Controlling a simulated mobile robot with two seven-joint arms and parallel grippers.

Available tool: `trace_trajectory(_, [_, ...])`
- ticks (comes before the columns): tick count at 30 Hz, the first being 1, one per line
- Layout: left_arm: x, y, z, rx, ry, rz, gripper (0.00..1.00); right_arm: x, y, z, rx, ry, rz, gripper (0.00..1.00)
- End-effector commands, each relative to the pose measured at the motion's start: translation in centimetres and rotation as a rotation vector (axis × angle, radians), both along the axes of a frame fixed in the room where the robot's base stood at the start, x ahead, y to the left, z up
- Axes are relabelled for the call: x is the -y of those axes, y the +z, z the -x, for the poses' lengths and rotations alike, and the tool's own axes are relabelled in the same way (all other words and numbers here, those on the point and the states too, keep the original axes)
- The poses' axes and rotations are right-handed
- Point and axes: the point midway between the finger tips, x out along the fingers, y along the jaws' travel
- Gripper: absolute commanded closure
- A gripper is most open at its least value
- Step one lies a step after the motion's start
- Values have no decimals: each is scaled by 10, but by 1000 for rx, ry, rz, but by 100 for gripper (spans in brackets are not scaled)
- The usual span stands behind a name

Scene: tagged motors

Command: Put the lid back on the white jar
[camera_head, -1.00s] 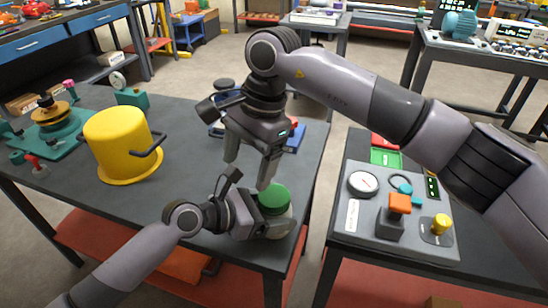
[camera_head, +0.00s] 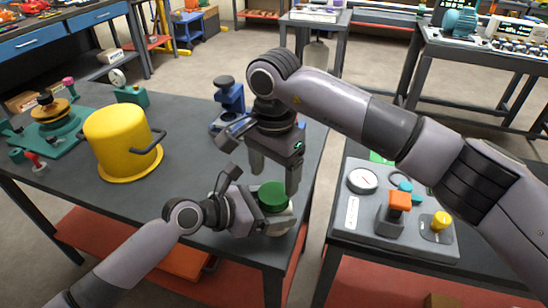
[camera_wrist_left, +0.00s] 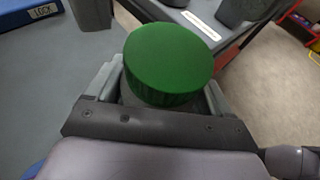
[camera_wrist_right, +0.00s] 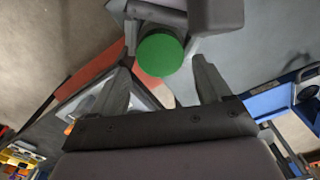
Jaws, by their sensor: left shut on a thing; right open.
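The green lid (camera_head: 273,195) sits on top of the white jar (camera_head: 280,222) at the table's near right corner. I cannot tell how tightly it is seated. My left gripper (camera_head: 262,214) is shut on the jar's body from the left. In the left wrist view the lid (camera_wrist_left: 172,60) stands above its fingers and hides most of the jar. My right gripper (camera_head: 274,174) is open and empty just above and behind the lid, fingers pointing down. In the right wrist view the lid (camera_wrist_right: 160,53) shows beyond and between the open fingers (camera_wrist_right: 163,78).
A large yellow pot (camera_head: 118,142) stands on the dark table (camera_head: 180,120) at the left. A blue device (camera_head: 229,100) stands behind my right gripper. A second table at the right bears a grey panel (camera_head: 370,235) with a gauge and knobs. A gap separates the tables.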

Motion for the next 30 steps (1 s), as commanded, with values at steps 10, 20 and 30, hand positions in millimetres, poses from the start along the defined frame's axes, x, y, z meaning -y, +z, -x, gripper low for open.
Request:
trace_trajectory(10, [0, 1, 0, 0, 0, 1, 100, 0, -40, 0, 0, 0, 0, 23])
trace_trajectory(20, [0, 1, 0, 0, 0, 1, 100, 0, -43, 0, 1, 0, -1, 23])
trace_trajectory(30, [0, 1, 0, 0, 0, 1, 100, 0, -43, 0, 1, -2, -2, 70])
